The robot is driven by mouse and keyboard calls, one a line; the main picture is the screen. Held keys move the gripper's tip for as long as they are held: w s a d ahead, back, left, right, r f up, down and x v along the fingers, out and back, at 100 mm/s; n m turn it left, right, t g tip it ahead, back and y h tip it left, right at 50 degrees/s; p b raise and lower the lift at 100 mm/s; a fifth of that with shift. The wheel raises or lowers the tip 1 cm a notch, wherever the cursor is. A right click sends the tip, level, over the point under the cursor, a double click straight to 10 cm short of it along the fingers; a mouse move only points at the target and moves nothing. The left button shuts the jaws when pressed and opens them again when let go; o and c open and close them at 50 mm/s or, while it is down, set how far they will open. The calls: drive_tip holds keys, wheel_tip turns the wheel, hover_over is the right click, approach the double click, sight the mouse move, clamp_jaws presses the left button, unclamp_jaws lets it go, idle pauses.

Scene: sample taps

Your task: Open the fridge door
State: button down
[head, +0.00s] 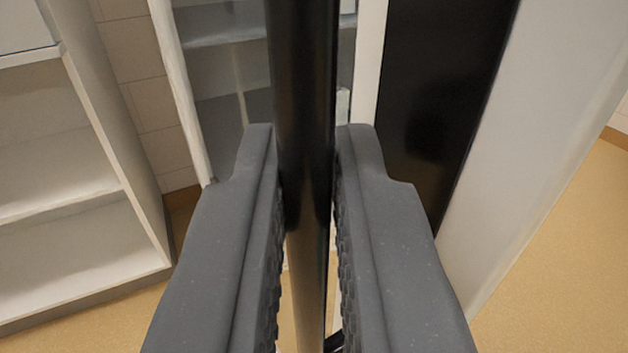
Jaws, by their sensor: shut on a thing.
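My gripper (312,150) has its two grey ridged fingers on either side of a black vertical bar handle (304,70) and is shut on it. The handle runs from the top edge down between the fingers, and its lower part is partly hidden by them. Behind it is a white-framed opening with grey shelves (225,65), which looks like the fridge. To the right of the handle is a tall black panel (440,80) with a broad pale panel (560,110) beside it. I cannot tell for sure which panel is the door or how far it stands open.
An open white shelf unit (110,150) stands at the left, with empty shelves. A tiled wall (140,75) shows between it and the fridge. Tan floor (570,270) is clear at the lower right, and a strip shows at the lower left.

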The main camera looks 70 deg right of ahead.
drive_tip(key=c, duration=1.5)
unclamp_jaws()
drive_tip(key=shift+w+d+f, duration=0.2)
drive_tip(key=shift+d+f, duration=0.1)
drive_tip(key=shift+d, duration=0.05)
drive_tip(key=shift+s+a+r, duration=0.1)
drive_tip(key=shift+a, duration=0.1)
drive_tip(key=shift+s+a, duration=0.15)
drive_tip(key=shift+a, duration=0.45)
drive_tip(key=v, duration=1.2)
drive_tip(key=shift+a, duration=0.25)
